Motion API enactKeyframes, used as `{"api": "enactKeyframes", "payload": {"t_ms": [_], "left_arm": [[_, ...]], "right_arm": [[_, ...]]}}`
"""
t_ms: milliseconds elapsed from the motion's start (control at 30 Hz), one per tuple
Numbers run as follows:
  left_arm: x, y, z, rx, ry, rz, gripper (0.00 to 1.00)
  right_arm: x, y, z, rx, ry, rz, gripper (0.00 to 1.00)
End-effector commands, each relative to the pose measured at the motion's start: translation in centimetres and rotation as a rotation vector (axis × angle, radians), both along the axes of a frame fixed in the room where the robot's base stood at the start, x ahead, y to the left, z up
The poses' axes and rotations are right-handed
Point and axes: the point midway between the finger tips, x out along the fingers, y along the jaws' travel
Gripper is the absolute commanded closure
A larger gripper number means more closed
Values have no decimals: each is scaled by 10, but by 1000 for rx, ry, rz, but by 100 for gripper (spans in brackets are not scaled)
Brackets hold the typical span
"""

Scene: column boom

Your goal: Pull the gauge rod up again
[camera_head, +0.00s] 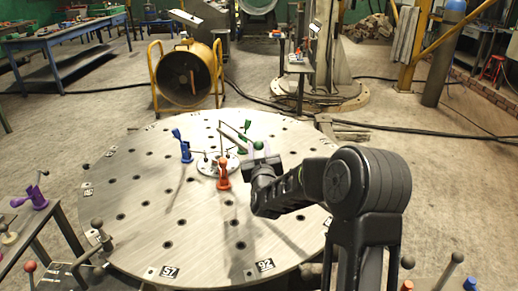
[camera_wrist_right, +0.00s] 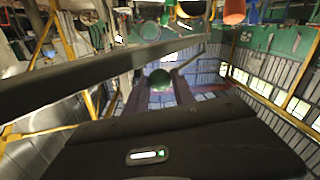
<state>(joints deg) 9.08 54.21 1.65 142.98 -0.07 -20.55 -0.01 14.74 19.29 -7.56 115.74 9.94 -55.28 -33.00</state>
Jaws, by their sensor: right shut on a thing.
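My right gripper (camera_head: 256,153) reaches over the middle of the round metal table from the right. In the right wrist view its two purplish fingers (camera_wrist_right: 160,92) stand on either side of a green ball (camera_wrist_right: 160,77), which looks like the knob of the gauge rod. The green ball (camera_head: 258,145) also shows at the gripper in the head view. The gripper is shut on it. The rod's lower part is hidden, so I cannot tell how far up it is. A grey bar (camera_wrist_right: 110,72) crosses close before the wrist camera. My left gripper is not in view.
The round table (camera_head: 140,225) has many holes. A side table with a purple clamp (camera_head: 36,195) is at left.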

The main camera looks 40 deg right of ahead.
Motion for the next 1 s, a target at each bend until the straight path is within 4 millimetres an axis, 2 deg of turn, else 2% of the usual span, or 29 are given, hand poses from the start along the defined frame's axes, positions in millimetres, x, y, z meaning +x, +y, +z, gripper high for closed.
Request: {"api": "enactKeyframes", "payload": {"t_ms": [133,233,367,500,600,967,1000], "left_arm": [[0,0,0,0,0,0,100],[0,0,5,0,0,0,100],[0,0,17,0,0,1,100],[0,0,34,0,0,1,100],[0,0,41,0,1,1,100],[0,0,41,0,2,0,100],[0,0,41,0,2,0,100]], "right_arm": [[0,0,1,0,0,0,100],[0,0,10,-2,-3,0,100],[1,0,38,-2,-6,0,100],[0,0,76,-3,-8,0,100],[0,0,93,-2,-6,-1,100],[1,0,100,-4,-8,0,100],[1,0,101,-4,-9,0,68]]}}
